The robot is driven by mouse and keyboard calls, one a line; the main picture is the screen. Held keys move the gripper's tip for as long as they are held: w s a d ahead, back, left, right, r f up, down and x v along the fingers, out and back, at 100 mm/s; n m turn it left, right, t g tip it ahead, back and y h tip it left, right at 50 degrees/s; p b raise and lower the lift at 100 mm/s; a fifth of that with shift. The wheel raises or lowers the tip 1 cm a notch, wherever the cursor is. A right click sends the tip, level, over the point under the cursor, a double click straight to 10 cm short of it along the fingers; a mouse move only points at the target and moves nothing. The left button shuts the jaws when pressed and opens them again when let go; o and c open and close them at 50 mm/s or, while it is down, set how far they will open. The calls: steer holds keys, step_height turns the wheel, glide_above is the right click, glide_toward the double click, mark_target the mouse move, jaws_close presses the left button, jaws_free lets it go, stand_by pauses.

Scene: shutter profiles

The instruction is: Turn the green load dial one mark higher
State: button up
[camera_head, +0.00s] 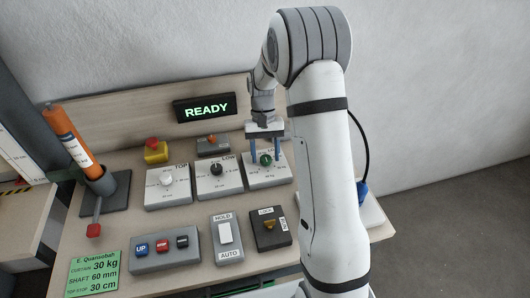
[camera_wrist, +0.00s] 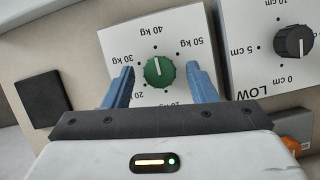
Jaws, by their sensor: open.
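The green load dial (camera_wrist: 159,71) sits on a white-topped box (camera_head: 270,179) with kg marks around it. In the wrist view its white line points up, at about the 40 kg mark; the lower marks are partly hidden by my gripper. The dial also shows in the head view (camera_head: 265,160). My gripper (camera_wrist: 159,74) is open, with one blue finger on each side of the dial. A gap shows between each finger and the dial. In the head view the fingers (camera_head: 266,155) point down over the box.
The LOW dial box (camera_head: 218,184) and TOP dial box (camera_head: 167,190) stand to the left. In front are a HOLD/AUTO switch (camera_head: 227,238), a LOCK box (camera_head: 269,231) and a button box (camera_head: 164,252). A green card (camera_head: 93,272) reads curtain 30 kg. A display (camera_head: 205,108) reads READY.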

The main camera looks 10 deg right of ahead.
steer(key=shift+r, duration=0.1)
steer(key=v, duration=0.7)
steer(key=shift+w+r+b, duration=0.2)
steer(key=shift+r+b, duration=0.1)
steer(key=shift+b, duration=0.05)
steer(key=s+r+n+t, duration=0.1)
steer(key=s+r+t, duration=0.2)
steer(key=s, duration=0.9)
steer(key=s+r+t, duration=0.4)
steer(key=s+r, duration=0.1)
steer(key=s, duration=0.7)
steer(key=shift+s+r+n, duration=0.3)
steer(key=shift+s+n, duration=0.05)
steer(key=shift+n, duration=0.05)
steer(key=shift+s+a+f, duration=0.1)
steer(key=shift+s+f, duration=0.05)
steer(key=shift+s, duration=0.2)
